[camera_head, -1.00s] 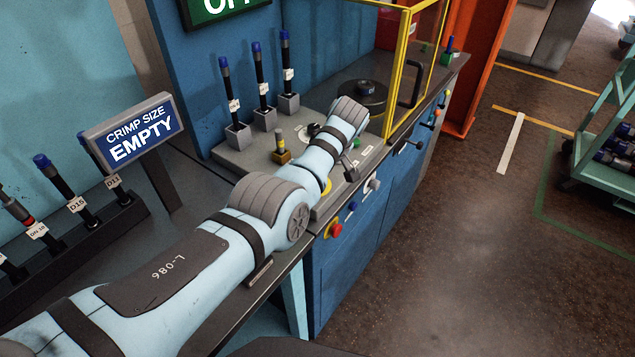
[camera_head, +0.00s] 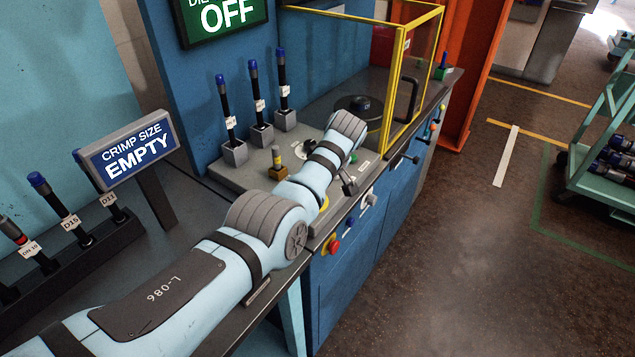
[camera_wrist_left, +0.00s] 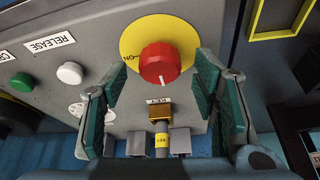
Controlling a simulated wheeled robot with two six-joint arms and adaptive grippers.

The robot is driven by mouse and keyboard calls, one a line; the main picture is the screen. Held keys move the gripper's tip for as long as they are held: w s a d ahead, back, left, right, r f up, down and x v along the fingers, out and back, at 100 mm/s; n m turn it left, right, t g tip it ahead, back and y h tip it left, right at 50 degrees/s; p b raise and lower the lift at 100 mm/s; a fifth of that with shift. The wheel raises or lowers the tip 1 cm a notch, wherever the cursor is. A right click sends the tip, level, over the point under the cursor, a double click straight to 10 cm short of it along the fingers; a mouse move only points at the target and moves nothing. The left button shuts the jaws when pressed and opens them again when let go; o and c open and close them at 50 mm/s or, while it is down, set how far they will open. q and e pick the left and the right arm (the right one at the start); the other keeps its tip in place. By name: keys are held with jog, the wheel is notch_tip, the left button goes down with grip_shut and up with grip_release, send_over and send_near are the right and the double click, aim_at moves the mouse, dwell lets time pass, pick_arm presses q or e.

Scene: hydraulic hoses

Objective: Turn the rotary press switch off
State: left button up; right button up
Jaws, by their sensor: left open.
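The rotary switch is a red knob (camera_wrist_left: 160,63) on a round yellow plate (camera_wrist_left: 183,32) in the left wrist view. A white line on the knob points to the bottom of that picture, and an ON mark sits at the plate's left side. My left gripper (camera_wrist_left: 160,80) is open, one finger on each side of the knob. I cannot tell whether either finger touches it. In the head view my left arm (camera_head: 265,220) reaches over the grey panel and hides the knob and the fingertips. My right gripper is not in view.
A brass key block (camera_wrist_left: 161,112) with a yellow KEY tag stands close to the knob. White (camera_wrist_left: 70,72) and green (camera_wrist_left: 21,82) buttons lie left of it. Blue-capped hoses (camera_head: 257,95) stand behind the arm. A yellow-framed guard (camera_head: 397,80) rises beyond. A green sign (camera_head: 222,20) reads OFF.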

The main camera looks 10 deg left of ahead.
pick_arm(q)
jog(key=v, duration=1.1)
jog(key=shift+a+r, duration=0.1)
